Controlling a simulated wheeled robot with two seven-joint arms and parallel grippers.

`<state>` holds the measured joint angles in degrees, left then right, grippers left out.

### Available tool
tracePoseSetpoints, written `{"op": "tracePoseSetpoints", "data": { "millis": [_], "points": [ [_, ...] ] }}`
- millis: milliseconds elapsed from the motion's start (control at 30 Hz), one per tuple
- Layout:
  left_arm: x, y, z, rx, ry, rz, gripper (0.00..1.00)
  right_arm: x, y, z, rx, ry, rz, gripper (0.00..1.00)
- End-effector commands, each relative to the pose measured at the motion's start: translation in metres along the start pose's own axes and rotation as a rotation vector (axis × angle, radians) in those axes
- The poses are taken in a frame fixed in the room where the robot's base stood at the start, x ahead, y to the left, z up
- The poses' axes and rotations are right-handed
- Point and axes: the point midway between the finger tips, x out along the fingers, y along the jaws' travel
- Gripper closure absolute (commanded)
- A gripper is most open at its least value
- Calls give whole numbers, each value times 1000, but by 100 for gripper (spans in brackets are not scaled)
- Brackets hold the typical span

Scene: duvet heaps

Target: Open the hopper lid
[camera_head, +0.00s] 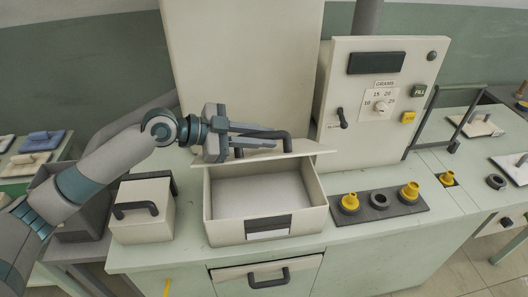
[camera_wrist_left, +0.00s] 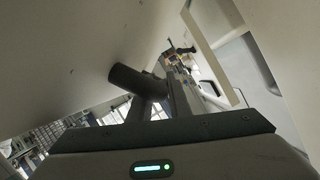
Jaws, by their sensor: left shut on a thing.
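The cream hopper (camera_head: 222,228) stands open in the middle of the counter, and its empty-looking inside shows from above. Its cream lid (camera_head: 300,152) is raised over the back of the opening and seen nearly edge-on. My left gripper (camera_head: 268,136) is shut on the lid's black handle (camera_head: 288,143), just above the lid. In the left wrist view, the dark handle (camera_wrist_left: 127,78) is close beside the fingers (camera_wrist_left: 180,88), with a pale surface filling much of the upper left. My right gripper is not in view.
A cream box (camera_head: 140,222) with a black handle stands left of the hopper. A control panel (camera_head: 352,140) rises behind right. A dark plate (camera_head: 378,212) with yellow fittings lies right of the hopper. A drawer (camera_head: 240,282) is below.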

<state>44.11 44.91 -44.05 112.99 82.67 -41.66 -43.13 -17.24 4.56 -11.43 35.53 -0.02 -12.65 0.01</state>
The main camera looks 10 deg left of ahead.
Motion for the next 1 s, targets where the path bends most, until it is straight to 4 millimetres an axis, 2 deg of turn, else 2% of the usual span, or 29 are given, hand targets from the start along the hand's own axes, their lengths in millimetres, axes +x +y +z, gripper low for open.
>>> {"op": "tracePoseSetpoints", "data": {
  "millis": [133, 533, 567, 1000],
  "points": [
    [-1, -9, -3, -30, 2, 9, 100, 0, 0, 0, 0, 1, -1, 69],
    [-2, -10, -4, -37, 2, 13, 100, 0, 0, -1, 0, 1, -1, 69],
    [-1, -10, -4, -37, 2, 13, 76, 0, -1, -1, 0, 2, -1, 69],
    [-5, -10, -2, -37, 0, 13, 75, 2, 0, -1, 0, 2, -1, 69]
  ]
}}
